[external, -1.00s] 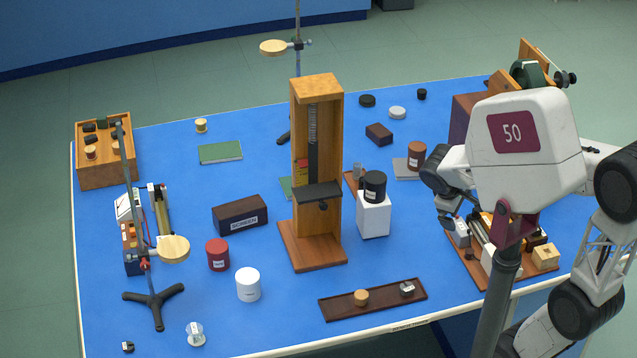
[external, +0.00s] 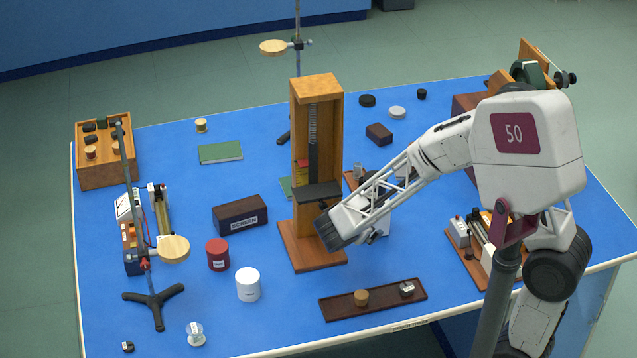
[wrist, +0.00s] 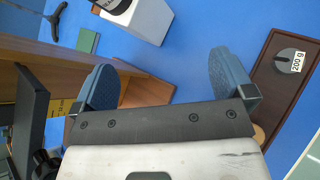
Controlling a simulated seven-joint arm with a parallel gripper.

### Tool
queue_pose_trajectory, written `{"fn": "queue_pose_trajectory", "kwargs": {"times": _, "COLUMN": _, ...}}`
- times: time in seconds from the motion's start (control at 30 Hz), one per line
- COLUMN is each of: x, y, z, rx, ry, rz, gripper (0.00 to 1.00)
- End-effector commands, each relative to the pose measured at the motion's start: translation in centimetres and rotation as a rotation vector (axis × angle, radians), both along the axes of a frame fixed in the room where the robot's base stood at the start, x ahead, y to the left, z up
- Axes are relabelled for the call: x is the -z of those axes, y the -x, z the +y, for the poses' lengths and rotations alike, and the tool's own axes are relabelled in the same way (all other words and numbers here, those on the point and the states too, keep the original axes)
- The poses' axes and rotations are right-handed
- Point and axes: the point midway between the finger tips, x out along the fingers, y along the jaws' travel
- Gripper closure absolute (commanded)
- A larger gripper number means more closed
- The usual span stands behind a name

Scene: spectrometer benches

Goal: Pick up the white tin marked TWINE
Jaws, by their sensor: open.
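The white tin (external: 248,284) stands upright on the blue bench top, in the front left part of the external view. Its small label is too small to read there. A red tin (external: 218,254) stands just behind it to the left. My gripper (wrist: 165,85) is open and empty in the wrist view, with its two blue-grey fingers wide apart. It is above the bench between the wooden stand and the dark tray, to the right of the white tin. My forearm hides most of it in the external view. The white tin does not show in the wrist view.
The tall wooden stand (external: 318,100) rises left of my arm. A tripod stand (external: 153,300) is left of the white tin, and a dark box (external: 240,215) is behind.

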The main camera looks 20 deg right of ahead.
Motion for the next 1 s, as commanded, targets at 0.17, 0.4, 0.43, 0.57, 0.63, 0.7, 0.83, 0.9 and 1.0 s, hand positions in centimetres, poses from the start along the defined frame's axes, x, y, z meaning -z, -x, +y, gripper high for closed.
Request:
{"fn": "queue_pose_trajectory", "kwargs": {"times": 0.17, "x": 2.1, "y": -0.8, "z": 5.6, "rx": -0.193, "ry": 0.095, "rz": 0.001, "gripper": 0.0}}
{"fn": "queue_pose_trajectory", "kwargs": {"times": 0.4, "x": 3.9, "y": -0.2, "z": 13.6, "rx": -0.489, "ry": 0.189, "rz": -0.013, "gripper": 0.0}}
{"fn": "queue_pose_trajectory", "kwargs": {"times": 0.43, "x": 4.2, "y": 0.1, "z": 14.8, "rx": -0.529, "ry": 0.201, "rz": -0.015, "gripper": 0.0}}
{"fn": "queue_pose_trajectory", "kwargs": {"times": 0.57, "x": 5.5, "y": 1.3, "z": 19.8, "rx": -0.707, "ry": 0.257, "rz": -0.023, "gripper": 0.0}}
{"fn": "queue_pose_trajectory", "kwargs": {"times": 0.63, "x": 6.2, "y": 2.3, "z": 22.4, "rx": -0.8, "ry": 0.287, "rz": -0.029, "gripper": 0.0}}
{"fn": "queue_pose_trajectory", "kwargs": {"times": 0.7, "x": 7.0, "y": 3.2, "z": 24.8, "rx": -0.887, "ry": 0.315, "rz": -0.034, "gripper": 0.0}}
{"fn": "queue_pose_trajectory", "kwargs": {"times": 0.83, "x": 8.1, "y": 5.0, "z": 28.4, "rx": -1.017, "ry": 0.358, "rz": -0.041, "gripper": 0.0}}
{"fn": "queue_pose_trajectory", "kwargs": {"times": 0.9, "x": 8.6, "y": 5.8, "z": 29.7, "rx": -1.067, "ry": 0.376, "rz": -0.042, "gripper": 0.0}}
{"fn": "queue_pose_trajectory", "kwargs": {"times": 1.0, "x": 8.9, "y": 6.5, "z": 30.9, "rx": -1.112, "ry": 0.392, "rz": -0.045, "gripper": 0.0}}
